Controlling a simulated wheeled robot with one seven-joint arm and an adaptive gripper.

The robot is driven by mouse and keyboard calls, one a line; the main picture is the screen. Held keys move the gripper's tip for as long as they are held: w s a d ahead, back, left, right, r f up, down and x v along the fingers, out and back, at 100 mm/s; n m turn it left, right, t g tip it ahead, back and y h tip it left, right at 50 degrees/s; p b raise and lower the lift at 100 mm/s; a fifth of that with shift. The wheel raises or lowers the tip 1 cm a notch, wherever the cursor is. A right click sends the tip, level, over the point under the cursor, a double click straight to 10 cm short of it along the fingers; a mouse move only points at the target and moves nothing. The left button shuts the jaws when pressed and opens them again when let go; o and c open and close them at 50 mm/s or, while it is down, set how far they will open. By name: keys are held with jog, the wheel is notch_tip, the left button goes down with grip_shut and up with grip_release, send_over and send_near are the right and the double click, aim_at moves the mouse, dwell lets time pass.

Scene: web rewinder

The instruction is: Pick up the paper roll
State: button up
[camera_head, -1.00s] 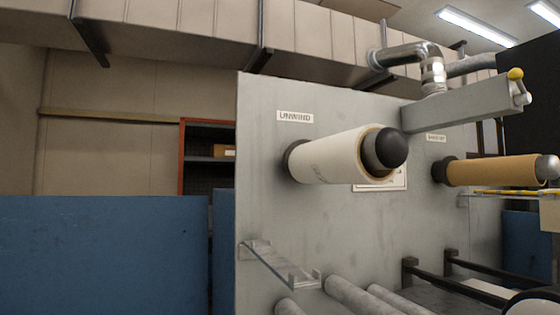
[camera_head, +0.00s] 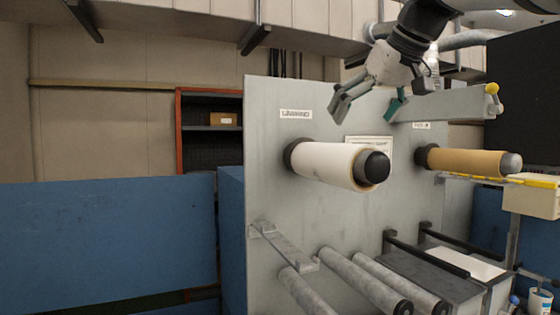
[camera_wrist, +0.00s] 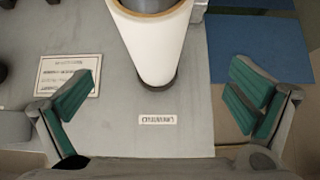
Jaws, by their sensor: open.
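A white paper roll (camera_head: 326,163) sits on a black-tipped spindle that sticks out of the grey machine panel, below the UNWIND label (camera_head: 296,114). In the wrist view the paper roll (camera_wrist: 155,45) lies between the fingers at the top middle, with its brown core end toward the camera. My gripper (camera_head: 372,108) is above and to the right of the roll in the head view. Its green-padded fingers are spread wide and hold nothing. In the wrist view my gripper (camera_wrist: 163,102) straddles the roll's line, apart from it.
A brown roll (camera_head: 466,162) sits on a second spindle at the right. A grey beam (camera_head: 450,104) with a yellow knob juts out above it. Blue panels (camera_head: 100,245) stand at left.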

aim_at(331, 163)
jog(key=shift+w+d+r, duration=0.25)
jog(key=shift+w+r, duration=0.1)
jog(key=shift+w+f, duration=0.15)
jog(key=shift+w, duration=0.1)
jog(key=x, duration=0.8)
jog(key=shift+a+p, duration=0.1)
jog(key=shift+p, duration=0.25)
jog(key=shift+w+r+p+x, duration=0.15)
jog(key=shift+p+x, duration=0.05)
jog(key=shift+x, duration=0.65)
jog(key=shift+w+r+p+x, duration=0.1)
jog(key=shift+w+p+x, duration=0.1)
jog(key=shift+x, duration=0.6)
jog(key=shift+w+r+p+x, duration=0.1)
jog(key=shift+r+p+x, duration=0.1)
jog(key=shift+x, duration=0.65)
jog(key=c, duration=1.8)
jog(key=shift+r, duration=0.15)
